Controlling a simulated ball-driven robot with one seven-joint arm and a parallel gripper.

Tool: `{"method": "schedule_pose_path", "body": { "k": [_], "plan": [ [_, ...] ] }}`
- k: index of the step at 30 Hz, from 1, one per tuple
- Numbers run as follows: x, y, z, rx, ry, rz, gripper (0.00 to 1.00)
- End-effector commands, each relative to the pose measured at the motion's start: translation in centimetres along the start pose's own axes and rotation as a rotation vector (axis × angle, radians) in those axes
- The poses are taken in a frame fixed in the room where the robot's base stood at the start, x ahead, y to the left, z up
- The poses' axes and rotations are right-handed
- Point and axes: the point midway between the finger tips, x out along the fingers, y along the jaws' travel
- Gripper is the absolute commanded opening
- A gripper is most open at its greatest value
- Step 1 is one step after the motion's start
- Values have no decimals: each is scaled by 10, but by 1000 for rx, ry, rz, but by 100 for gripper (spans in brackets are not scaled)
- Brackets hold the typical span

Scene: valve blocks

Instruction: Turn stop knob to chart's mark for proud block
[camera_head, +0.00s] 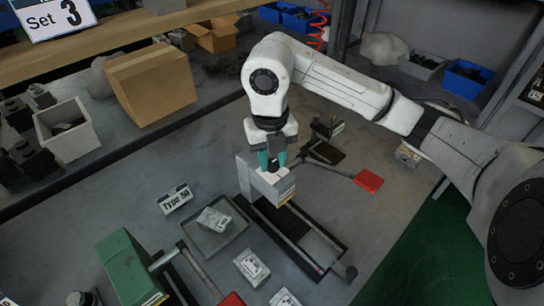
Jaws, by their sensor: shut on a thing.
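My gripper (272,162) has teal fingertips pointing down at the top of a light grey housing (272,189). It is shut on a small dark part there, which looks like the stop knob; the fingers hide most of it, and its pointer or marks cannot be read. The housing stands above a black base with a rail (302,236). One valve block (214,220) lies in a shallow grey tray (199,249), and other blocks (252,267) lie on the bench in front. I cannot tell which block is proud. No chart is clearly readable.
A green machine (126,266) is at lower left. A red-ended handle (368,181) sticks out right of the housing. A cardboard box (152,84) stands behind.

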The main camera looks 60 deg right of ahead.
Motion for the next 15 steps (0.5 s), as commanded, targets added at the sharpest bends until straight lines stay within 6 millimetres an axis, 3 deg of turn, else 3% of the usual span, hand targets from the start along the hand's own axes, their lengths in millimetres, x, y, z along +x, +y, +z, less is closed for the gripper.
{"method": "schedule_pose_path", "body": {
  "k": [15],
  "plan": [
    [6,0,1,-148,-9,-4,1]
  ]
}}
